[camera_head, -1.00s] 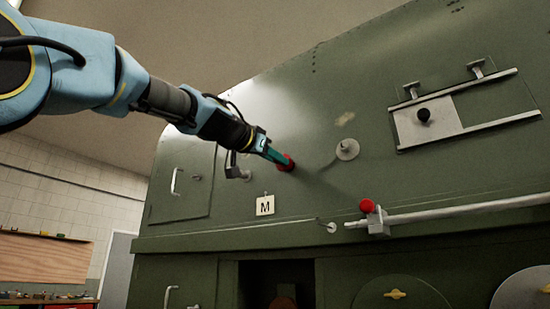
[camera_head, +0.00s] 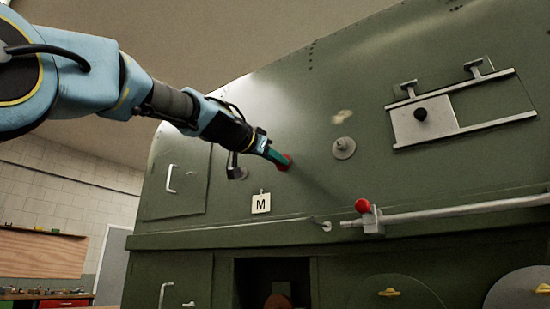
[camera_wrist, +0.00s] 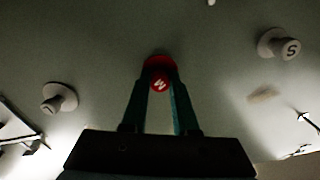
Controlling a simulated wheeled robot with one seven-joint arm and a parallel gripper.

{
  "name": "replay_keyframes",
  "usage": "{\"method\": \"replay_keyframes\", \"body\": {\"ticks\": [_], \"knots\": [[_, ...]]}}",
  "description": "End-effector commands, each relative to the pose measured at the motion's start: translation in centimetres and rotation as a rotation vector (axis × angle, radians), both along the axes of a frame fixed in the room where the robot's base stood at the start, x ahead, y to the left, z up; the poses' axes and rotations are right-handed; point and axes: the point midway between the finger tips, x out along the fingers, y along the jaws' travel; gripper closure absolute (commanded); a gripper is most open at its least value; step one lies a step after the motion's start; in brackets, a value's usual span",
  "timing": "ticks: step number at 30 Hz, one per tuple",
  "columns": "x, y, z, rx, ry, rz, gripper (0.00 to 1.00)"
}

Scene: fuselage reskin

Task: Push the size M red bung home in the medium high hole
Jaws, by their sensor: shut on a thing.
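The red bung (camera_head: 283,162) is at the green panel, above the small tag marked M (camera_head: 261,203). In the wrist view the bung (camera_wrist: 159,66) shows a red flange against the panel and a knob with a letter that reads as M. My gripper (camera_head: 273,156) is shut on the bung's knob, with a green finger on each side of it (camera_wrist: 160,88). The hole is hidden behind the bung. I cannot tell how deep the bung sits in it.
A grey bung marked S (camera_wrist: 283,45) and another grey bung (camera_wrist: 59,98) stand on either side. Right of the tag are a rail (camera_head: 455,211) with a red knob (camera_head: 362,206) and a sliding hatch (camera_head: 424,120). A handled door (camera_head: 175,185) is at left.

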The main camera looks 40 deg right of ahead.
Motion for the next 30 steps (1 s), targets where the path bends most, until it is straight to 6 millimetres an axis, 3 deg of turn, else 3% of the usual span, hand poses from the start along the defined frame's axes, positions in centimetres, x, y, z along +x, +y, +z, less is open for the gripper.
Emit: {"method": "replay_keyframes", "body": {"ticks": [8,9,18,30], "knots": [[0.12,-0.57,0.01,0.0,0.001,-0.001,1.0],[0.14,-0.61,0.0,0.0,0.001,-0.001,0.71],[0.15,-0.54,-0.01,0.0,0.0,0.0,0.37],[-0.02,0.32,-0.2,-0.002,-0.003,0.002,0.37]]}}
